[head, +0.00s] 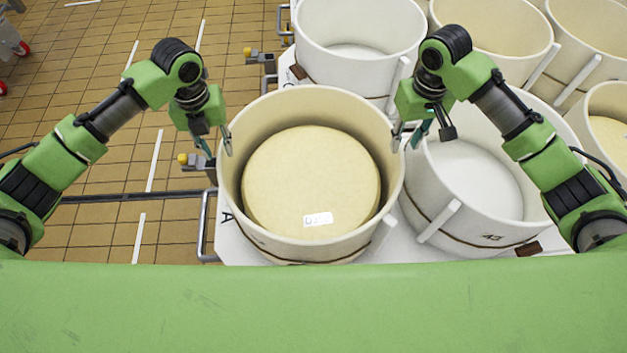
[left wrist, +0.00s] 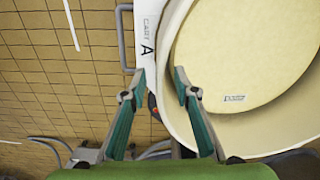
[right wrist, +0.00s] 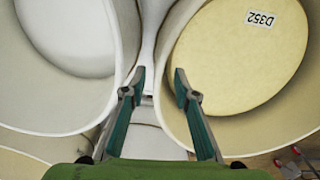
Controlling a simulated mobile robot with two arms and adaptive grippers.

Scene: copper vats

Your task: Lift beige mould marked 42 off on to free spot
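The beige mould (head: 232,185) is a round open tub in the middle of the head view, standing upright on a white cart (head: 236,243). A pale yellow cheese with a white label lies inside it. No 42 is legible on it. My left gripper (head: 214,143) is open at the mould's left rim, with one finger over the inner side and one outside in the left wrist view (left wrist: 160,72). My right gripper (head: 408,137) is open at the right rim, its fingers either side of the wall in the right wrist view (right wrist: 160,72). I cannot tell whether either touches.
A white mould marked 43 (head: 445,215) stands close on the right, with a narrow gap. Another white mould (head: 335,55) stands behind. More beige moulds (head: 490,55) fill the back right. The cart has a grey handle (head: 205,225) at left. Tiled floor (head: 100,215) lies open at left.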

